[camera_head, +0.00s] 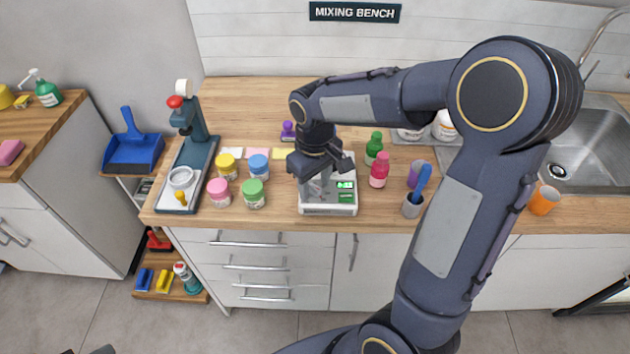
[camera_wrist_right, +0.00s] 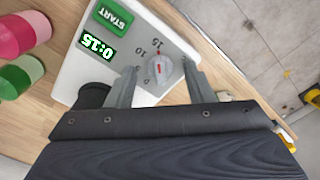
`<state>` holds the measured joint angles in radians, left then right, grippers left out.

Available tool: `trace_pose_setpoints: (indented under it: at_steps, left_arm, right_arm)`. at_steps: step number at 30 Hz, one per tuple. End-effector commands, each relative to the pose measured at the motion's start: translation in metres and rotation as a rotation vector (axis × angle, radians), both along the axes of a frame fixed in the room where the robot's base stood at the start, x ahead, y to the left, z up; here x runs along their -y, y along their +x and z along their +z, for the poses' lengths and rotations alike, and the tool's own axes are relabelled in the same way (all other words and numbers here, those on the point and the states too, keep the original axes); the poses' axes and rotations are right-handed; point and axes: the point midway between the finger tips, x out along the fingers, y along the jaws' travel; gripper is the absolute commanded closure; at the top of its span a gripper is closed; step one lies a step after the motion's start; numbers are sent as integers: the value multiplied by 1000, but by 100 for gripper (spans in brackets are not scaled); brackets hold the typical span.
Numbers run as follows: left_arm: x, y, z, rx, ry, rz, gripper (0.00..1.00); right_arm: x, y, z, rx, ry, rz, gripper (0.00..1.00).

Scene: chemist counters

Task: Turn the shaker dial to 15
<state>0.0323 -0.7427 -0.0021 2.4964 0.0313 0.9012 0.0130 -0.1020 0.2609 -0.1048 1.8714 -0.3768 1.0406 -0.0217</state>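The shaker (camera_head: 328,209) is a white machine on the counter with a green START button (camera_wrist_right: 113,14) and a display (camera_wrist_right: 97,46) reading 0:15. Its round grey dial (camera_wrist_right: 165,72) has a red mark, and the numbers 10 and 15 are printed beside it. The red mark seems to point toward the 15 side. My right gripper (camera_head: 320,181) is over the shaker. In the right wrist view my right gripper (camera_wrist_right: 158,84) is open, with one finger on each side of the dial and gaps visible. My left gripper is at most a dark sliver at the head view's bottom left edge.
Pink, yellow, blue and green jars (camera_head: 254,193) stand left of the shaker. A stand (camera_head: 196,150) is at the counter's left end. The sink (camera_head: 595,150) is far right.

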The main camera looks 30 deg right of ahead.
Motion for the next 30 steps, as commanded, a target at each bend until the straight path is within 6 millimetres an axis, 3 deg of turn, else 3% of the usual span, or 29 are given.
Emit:
trace_pose_setpoints:
  at_steps: [8,21,30]
  left_arm:
    - [0,0,0,0,0,0,64]
    - [0,0,0,0,0,0,64]
    - [0,0,0,0,0,0,64]
  right_arm:
    - [0,0,2,-1,0,1,52]
    - [0,1,68,3,1,1,52]
    - [0,0,78,-1,0,1,52]
